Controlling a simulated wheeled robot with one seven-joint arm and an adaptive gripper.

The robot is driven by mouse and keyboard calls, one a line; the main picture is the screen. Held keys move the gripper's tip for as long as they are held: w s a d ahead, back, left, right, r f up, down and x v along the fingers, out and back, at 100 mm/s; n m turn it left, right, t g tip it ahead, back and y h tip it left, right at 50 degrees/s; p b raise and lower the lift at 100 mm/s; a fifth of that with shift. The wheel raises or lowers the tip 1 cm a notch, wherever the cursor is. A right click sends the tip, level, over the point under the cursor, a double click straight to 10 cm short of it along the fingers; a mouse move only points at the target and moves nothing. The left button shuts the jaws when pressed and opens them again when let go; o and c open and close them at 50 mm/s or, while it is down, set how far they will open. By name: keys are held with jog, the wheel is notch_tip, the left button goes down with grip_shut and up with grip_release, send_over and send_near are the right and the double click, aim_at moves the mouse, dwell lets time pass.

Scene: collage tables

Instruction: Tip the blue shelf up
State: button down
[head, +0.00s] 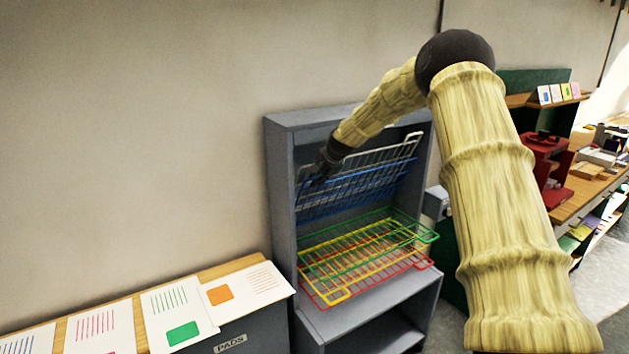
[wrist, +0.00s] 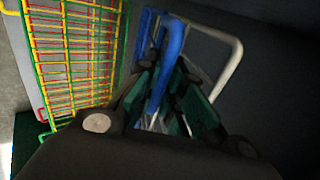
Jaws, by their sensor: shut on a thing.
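The blue wire shelf (head: 345,197) is in the upper part of the grey cabinet in the head view. It is steeply tilted, with a white wire shelf (head: 385,157) tilted up just behind or above it. My gripper (head: 322,174) is at the blue shelf's upper left part. In the wrist view, the blue shelf's bar (wrist: 168,70) passes between the green-padded fingers of my gripper (wrist: 170,105), which are shut on it. The white shelf's bent bar (wrist: 236,60) is close beside the fingers.
Green (head: 392,214), yellow (head: 336,297) and red (head: 400,274) wire shelves lie lower in the grey cabinet (head: 279,180), roughly flat and sticking out at the front. A counter with printed sheets (head: 180,315) stands at left. A wooden table with red equipment (head: 548,165) is at right.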

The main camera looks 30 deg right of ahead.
jog(key=c, duration=1.5)
grip_release()
jog(key=shift+r, duration=0.1)
jog(key=shift+s, duration=0.1)
jog(key=shift+v, duration=5.95)
